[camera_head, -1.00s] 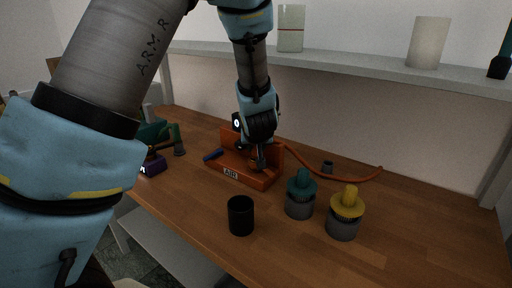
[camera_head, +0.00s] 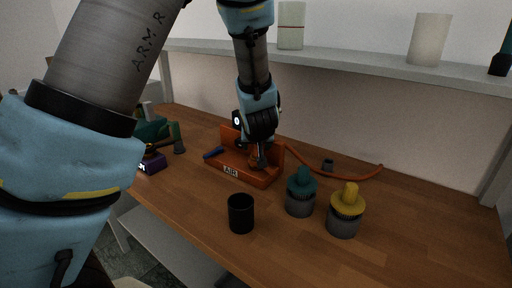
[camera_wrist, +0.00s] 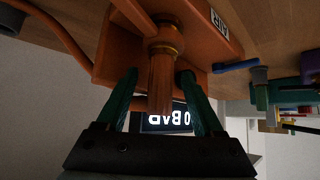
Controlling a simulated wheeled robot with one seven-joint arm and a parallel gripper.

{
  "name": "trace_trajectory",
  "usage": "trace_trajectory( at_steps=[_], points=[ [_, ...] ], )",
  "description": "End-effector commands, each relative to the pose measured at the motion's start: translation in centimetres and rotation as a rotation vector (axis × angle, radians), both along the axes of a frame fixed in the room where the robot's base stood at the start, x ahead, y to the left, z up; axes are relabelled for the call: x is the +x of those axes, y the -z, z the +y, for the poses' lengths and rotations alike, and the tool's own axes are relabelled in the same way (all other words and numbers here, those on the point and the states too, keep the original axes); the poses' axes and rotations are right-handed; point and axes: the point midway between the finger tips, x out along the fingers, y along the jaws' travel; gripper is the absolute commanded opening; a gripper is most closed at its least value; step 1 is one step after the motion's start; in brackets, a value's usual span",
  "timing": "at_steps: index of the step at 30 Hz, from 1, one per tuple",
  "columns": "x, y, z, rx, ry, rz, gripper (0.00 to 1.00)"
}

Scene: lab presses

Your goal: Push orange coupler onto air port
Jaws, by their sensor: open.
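The orange coupler (camera_wrist: 159,88) is a copper-orange cylinder in the wrist view, lying between my fingers. Its upper end meets a brass ring (camera_wrist: 165,46) at the air port on the orange stand (camera_wrist: 118,48). I cannot tell whether it is fully seated. My gripper (camera_wrist: 159,78) is open, with a green finger on each side of the coupler and visible gaps to it. In the head view, my gripper (camera_head: 259,160) is low over the orange stand (camera_head: 228,172), which has an AIR label. My wrist partly hides the port there.
An orange hose (camera_head: 345,178) runs right from the stand across the table. A blue-handled piece (camera_head: 213,153) lies at the stand's left. A shelf (camera_head: 350,68) is behind.

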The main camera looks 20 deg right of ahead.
Motion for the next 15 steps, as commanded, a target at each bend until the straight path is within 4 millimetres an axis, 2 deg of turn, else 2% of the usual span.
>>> trace_trajectory(
  at_steps=[9,15],
  points=[
    [-4.1,-4.7,1.7,-0.002,0.001,0.001,0.69],
    [-5.7,-6.5,2.5,-0.002,-0.002,0.000,0.69]
  ],
)
